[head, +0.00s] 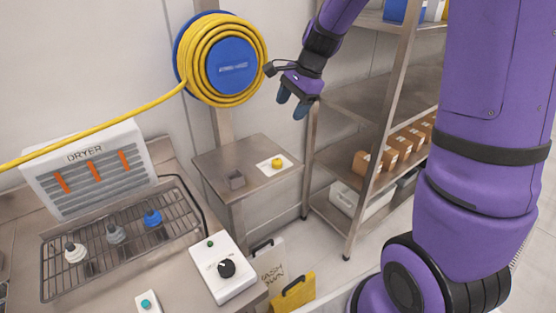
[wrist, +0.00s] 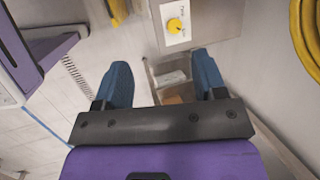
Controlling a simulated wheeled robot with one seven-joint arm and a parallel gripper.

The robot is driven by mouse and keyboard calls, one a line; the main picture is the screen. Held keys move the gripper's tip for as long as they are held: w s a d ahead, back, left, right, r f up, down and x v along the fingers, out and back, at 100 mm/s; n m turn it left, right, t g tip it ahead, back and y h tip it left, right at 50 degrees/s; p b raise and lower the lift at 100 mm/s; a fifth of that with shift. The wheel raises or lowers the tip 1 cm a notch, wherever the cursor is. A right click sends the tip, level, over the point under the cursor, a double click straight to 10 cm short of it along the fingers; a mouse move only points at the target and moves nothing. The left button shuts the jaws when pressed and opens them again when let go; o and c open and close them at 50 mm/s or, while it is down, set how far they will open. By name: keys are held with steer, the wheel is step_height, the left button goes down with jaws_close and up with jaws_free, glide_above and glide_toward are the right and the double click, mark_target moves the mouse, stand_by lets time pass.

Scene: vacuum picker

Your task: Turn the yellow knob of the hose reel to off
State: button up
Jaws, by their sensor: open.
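The yellow knob (head: 277,163) sits on a white plate on the small metal side table (head: 225,165), below and to the right of the hose reel (head: 220,62). The reel has a blue hub wound with yellow hose. In the wrist view the knob (wrist: 175,25) is at the top middle on its plate, which carries small lettering too blurred to read. My gripper (head: 291,108) has blue fingertips and is open and empty. It hangs above the knob, well apart from it. In the wrist view its fingers (wrist: 162,80) are spread on either side below the plate.
A metal shelf (head: 355,113) with cardboard boxes (head: 390,153) stands right of the side table. A dryer (head: 90,168) with a rack and a control box with a black dial (head: 226,268) fill the left. Yellow hose (head: 90,132) crosses the left side.

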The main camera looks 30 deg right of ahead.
mark_target(277, 160)
steer(key=w+d+f+m, duration=0.2)
steer(key=w+f+m, duration=0.2)
steer(key=f, duration=0.3)
steer(key=w+d+f+m, duration=0.2)
steer(key=w+f+m, duration=0.15)
steer(key=f, duration=0.35)
steer(key=shift+g+y, duration=0.3)
steer(key=x, duration=1.1)
steer(key=shift+w+d, duration=0.1)
steer(key=shift+d, duration=0.1)
steer(key=c, duration=0.9)
